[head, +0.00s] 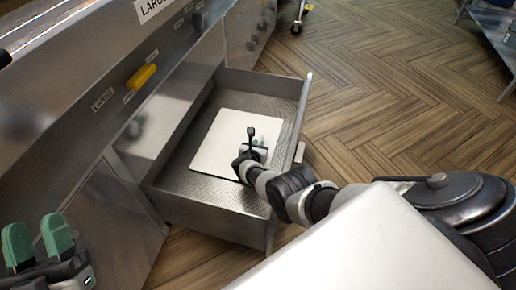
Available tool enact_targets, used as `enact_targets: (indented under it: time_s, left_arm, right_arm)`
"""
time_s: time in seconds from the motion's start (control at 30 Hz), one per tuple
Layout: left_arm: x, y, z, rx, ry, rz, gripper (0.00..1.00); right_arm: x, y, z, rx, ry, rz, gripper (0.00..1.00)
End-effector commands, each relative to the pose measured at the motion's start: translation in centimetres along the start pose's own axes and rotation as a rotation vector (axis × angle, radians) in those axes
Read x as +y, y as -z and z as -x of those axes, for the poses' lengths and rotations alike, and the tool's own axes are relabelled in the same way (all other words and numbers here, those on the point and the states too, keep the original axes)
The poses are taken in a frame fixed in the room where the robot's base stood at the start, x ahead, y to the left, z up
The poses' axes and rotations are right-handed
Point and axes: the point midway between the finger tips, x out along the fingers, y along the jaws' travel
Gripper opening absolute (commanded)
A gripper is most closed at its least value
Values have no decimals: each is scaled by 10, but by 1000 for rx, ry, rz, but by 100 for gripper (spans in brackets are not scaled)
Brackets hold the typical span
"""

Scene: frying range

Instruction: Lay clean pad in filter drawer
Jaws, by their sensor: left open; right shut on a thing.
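The white square pad (225,138) is inside the open metal filter drawer (205,213), flat over its floor. I cannot tell whether it touches the floor everywhere. My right gripper (252,137) reaches over the drawer's right wall and is shut on the pad near its right edge; its fingertips are partly hidden. My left gripper (37,243) is open and empty at the lower left, in front of the cabinet and away from the drawer.
The steel fryer front (75,95) with a yellow handle (141,76) runs along the left. A caster wheel (296,29) stands at the top. Wooden floor (390,90) is clear to the right, with a metal table or cart (500,30) at the far right.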

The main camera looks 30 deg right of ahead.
Motion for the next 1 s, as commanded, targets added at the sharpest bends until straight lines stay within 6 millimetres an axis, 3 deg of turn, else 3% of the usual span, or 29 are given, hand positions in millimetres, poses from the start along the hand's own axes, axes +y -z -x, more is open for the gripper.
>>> enact_targets:
  time_s: [0.57,0.6,0.77,1.0]
  left_arm:
    - [2,10,1,85,-3,4,43]
    - [2,12,1,96,-4,4,43]
    - [2,12,1,96,-4,4,43]
    - [2,12,0,94,-4,4,43]
  right_arm:
    - [0,3,-2,-1,0,-1,0]
    - [0,3,-2,0,0,0,16]
    - [0,3,-1,0,0,0,40]
    - [0,3,-1,0,0,0,40]
